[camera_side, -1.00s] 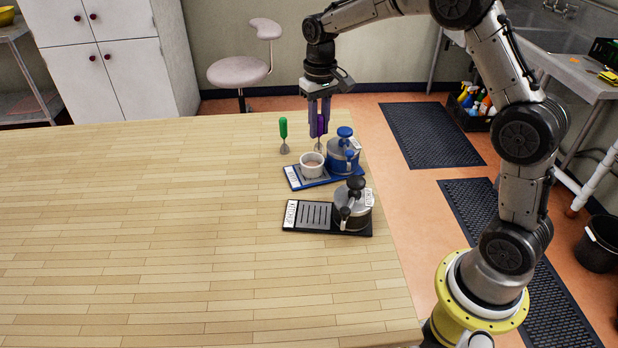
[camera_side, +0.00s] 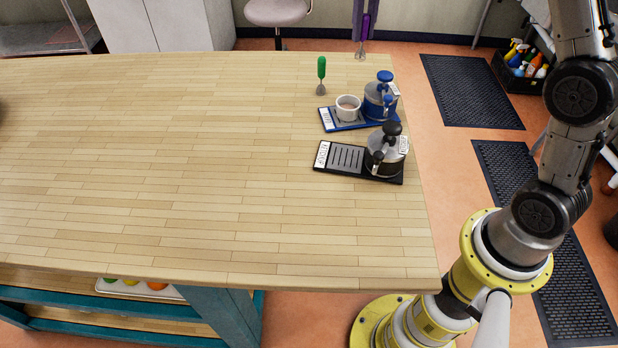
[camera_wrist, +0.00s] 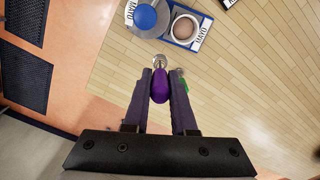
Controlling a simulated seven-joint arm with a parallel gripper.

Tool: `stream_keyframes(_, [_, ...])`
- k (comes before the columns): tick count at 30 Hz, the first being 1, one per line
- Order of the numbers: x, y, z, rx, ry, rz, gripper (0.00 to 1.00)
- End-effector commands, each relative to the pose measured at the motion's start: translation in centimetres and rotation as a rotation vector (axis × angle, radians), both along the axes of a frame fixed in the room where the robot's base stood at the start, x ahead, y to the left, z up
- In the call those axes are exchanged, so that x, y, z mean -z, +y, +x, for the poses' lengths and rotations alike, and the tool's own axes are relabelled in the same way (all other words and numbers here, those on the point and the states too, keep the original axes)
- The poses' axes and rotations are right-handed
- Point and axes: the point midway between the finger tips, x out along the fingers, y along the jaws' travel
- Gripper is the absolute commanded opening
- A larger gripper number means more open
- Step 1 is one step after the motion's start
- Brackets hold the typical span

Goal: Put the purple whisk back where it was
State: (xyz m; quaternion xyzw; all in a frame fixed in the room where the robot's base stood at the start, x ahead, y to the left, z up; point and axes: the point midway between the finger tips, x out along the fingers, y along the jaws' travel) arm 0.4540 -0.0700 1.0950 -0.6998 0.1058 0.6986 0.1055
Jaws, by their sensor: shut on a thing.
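The purple whisk (camera_side: 365,27) hangs upright in my gripper (camera_side: 366,18), wire head down. In the side view it is at the top, by the table's far edge, its head seemingly clear of the tabletop. In the wrist view the purple whisk (camera_wrist: 159,86) sits between the two fingers of my gripper (camera_wrist: 161,78), which are shut on it. Most of my gripper is cut off at the top of the side view. What lies straight below the whisk is hard to tell.
A green whisk (camera_side: 321,68) stands on the wooden table (camera_side: 180,150), left of the purple one. A blue tray (camera_side: 341,125) bears a blue-lidded pot (camera_side: 379,100) and a white cup (camera_side: 347,113). A black tray (camera_side: 325,160) bears a black-lidded pot (camera_side: 384,158).

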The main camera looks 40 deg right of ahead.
Motion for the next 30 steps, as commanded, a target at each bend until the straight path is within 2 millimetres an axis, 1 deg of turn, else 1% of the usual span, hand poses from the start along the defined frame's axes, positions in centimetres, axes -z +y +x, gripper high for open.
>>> stream_keyframes(1, [-1.3, 0.0, 0.1, 0.0, -0.004, 0.0, 0.0])
stream_keyframes(3, [-2.7, 0.0, 0.1, 0.0, -0.003, 0.0, 0.0])
stream_keyframes(10, [-6.7, 0.1, 0.0, -0.001, -0.001, 0.0, 0.0])
stream_keyframes(12, [-6.8, 1.7, -0.8, -0.017, 0.002, 0.001, 0.0])
stream_keyframes(17, [-7.2, 4.5, -2.3, -0.045, 0.0, 0.0, 0.0])
stream_keyframes(20, [-7.4, 6.5, -3.5, -0.066, 0.0, 0.0, 0.0])
stream_keyframes(23, [-7.7, 8.7, -5.2, -0.092, 0.0, 0.0, 0.0])
stream_keyframes(26, [-8.0, 11.3, -7.6, -0.124, -0.002, 0.0, 0.0])
stream_keyframes(29, [-8.0, 14.3, -11.1, -0.168, -0.001, 0.0, 0.0])
stream_keyframes(30, [-8.0, 15.4, -12.6, -0.186, -0.001, 0.0, 0.0])
